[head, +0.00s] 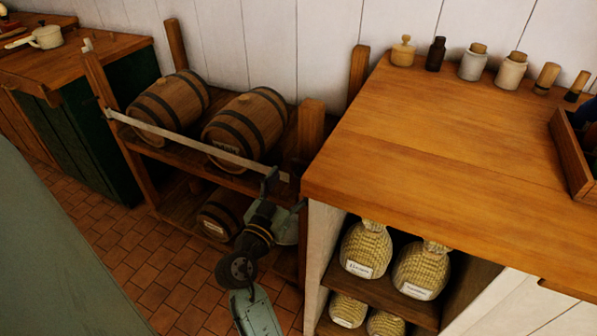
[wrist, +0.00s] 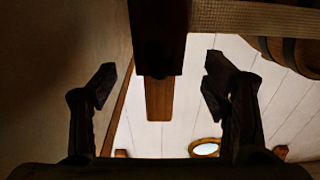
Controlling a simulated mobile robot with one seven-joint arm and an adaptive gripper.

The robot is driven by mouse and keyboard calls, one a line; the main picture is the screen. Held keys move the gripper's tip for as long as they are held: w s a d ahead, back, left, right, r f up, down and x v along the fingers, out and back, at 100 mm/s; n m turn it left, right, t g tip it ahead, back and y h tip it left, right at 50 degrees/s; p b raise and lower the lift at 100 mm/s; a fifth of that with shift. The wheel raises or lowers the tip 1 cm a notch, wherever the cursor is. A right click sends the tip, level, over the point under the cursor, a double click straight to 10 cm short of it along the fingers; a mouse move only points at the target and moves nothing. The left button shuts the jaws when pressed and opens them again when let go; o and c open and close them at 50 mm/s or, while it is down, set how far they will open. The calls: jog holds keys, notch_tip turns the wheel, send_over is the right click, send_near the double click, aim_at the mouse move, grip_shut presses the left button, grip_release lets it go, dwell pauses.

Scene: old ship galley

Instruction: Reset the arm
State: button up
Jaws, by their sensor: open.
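My gripper (head: 285,190) is in front of the barrel rack, close to the rack's right post and the left edge of the wooden counter. In the wrist view its two dark fingers (wrist: 160,88) stand wide apart with nothing held between them. A dark wooden post (wrist: 159,98) shows beyond the gap between the fingers, with white wall planks behind. My arm rises from the bottom of the head view in front of the rack. Whether the gripper touches the rack cannot be told.
The rack holds barrels (head: 245,125) behind a pale rail (head: 200,145). The counter (head: 430,130) has jars and bottles along the wall and a wooden tray (head: 574,155) at right. Woven-covered jugs (head: 367,250) fill the shelves below. Tiled floor (head: 150,265) is open at left.

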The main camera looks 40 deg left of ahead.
jog(key=v, duration=0.6)
jog(key=shift+s, duration=0.35)
jog(key=shift+d, duration=0.1)
